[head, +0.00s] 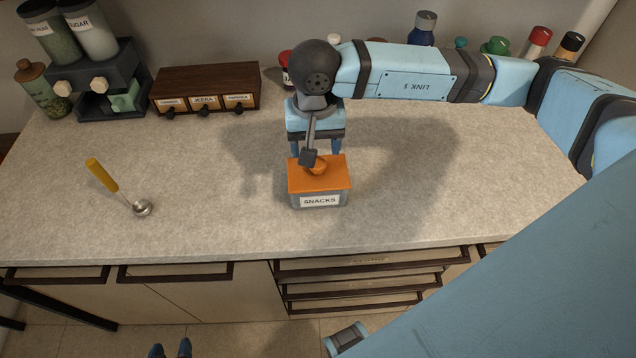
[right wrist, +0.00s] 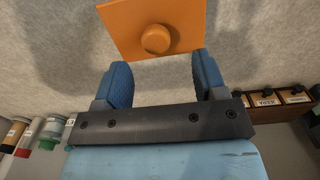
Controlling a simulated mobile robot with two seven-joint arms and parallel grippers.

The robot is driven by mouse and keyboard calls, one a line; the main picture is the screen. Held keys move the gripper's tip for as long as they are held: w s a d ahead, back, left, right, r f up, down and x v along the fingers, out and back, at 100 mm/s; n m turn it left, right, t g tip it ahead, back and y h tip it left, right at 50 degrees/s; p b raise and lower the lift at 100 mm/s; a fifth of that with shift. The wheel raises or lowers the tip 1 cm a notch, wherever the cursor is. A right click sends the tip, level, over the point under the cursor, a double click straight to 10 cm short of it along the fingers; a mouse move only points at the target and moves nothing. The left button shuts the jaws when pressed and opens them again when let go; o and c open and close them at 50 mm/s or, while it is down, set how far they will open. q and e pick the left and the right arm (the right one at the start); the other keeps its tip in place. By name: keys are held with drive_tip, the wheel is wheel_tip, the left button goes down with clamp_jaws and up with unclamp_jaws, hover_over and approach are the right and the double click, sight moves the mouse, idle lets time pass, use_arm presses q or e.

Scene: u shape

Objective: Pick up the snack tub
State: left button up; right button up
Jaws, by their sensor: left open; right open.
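The snack tub (head: 334,201) is a grey box with an orange lid, a round orange knob and a "SNACKS" label. It stands upright on the counter near the front edge. My right gripper (head: 315,149), whose arm comes in from the right, points down over the rear of the tub. In the right wrist view, the orange lid (right wrist: 185,18) and its knob lie just beyond the spread blue fingers (right wrist: 160,75). That gripper is open and empty; its exact height above the lid is unclear. My left gripper (head: 171,350) shows only its two separated fingertips at the bottom edge, far from the tub.
A ladle (head: 103,177) with a yellow handle lies on the counter (head: 220,215) at left. A wooden drawer box (head: 207,82) and a dispenser (head: 100,84) stand at the back left. Several bottles, including a blue one (head: 423,30), line the back. Counter around the tub is clear.

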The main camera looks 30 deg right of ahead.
sight(318, 163)
drive_tip(key=f, duration=0.1)
drive_tip(key=f+p, duration=0.1)
drive_tip(key=f, duration=0.2)
drive_tip(key=shift+s+d+f, duration=0.15)
drive_tip(key=shift+s+f, duration=0.1)
drive_tip(key=shift+f, duration=0.5)
clamp_jaws()
